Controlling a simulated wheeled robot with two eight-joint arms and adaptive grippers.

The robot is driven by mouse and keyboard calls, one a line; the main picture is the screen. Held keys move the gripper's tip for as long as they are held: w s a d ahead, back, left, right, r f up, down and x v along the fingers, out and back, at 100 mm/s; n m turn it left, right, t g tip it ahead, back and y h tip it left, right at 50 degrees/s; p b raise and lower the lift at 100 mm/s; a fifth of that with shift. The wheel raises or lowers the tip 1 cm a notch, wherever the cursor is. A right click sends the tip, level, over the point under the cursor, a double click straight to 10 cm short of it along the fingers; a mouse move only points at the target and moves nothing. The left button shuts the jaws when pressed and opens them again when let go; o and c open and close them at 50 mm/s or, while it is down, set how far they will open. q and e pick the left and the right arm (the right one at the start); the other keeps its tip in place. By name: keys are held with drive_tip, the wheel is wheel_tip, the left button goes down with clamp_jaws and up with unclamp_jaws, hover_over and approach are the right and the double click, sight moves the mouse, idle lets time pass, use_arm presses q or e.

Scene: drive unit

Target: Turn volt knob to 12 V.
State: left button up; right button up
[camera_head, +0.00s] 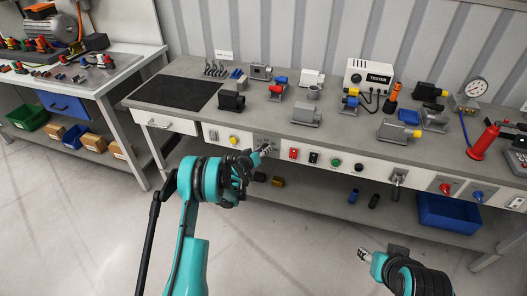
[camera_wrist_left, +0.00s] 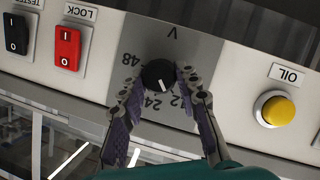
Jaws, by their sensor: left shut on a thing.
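The black volt knob (camera_wrist_left: 158,74) sits on a grey plate (camera_wrist_left: 190,45) marked V, 48, 24 and 12, upside down in the left wrist view. Its white pointer line points down and slightly right, towards the gap between 24 and 12. My left gripper (camera_wrist_left: 158,80) is shut on the knob, one finger on each side. In the head view my left gripper (camera_head: 266,149) is at the bench's front panel and the knob is hidden behind it. My right gripper (camera_head: 365,254) is low in front of the bench, away from the panel; its jaw state is unclear.
Beside the knob are a yellow OIL button (camera_wrist_left: 275,108), a red LOCK switch (camera_wrist_left: 67,48) and a black switch (camera_wrist_left: 16,33). The bench top (camera_head: 150,92) holds several motors and a tester (camera_head: 368,77). Floor in front is clear.

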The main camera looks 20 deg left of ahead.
use_arm(q)
drive_tip(key=shift+n+h, duration=0.4)
drive_tip(key=shift+n, duration=0.1)
idle(0.3)
drive_tip(key=o, duration=1.2)
drive_tip(key=shift+c, duration=0.2)
drive_tip(key=v, duration=1.2)
drive_tip(key=shift+f, duration=0.15)
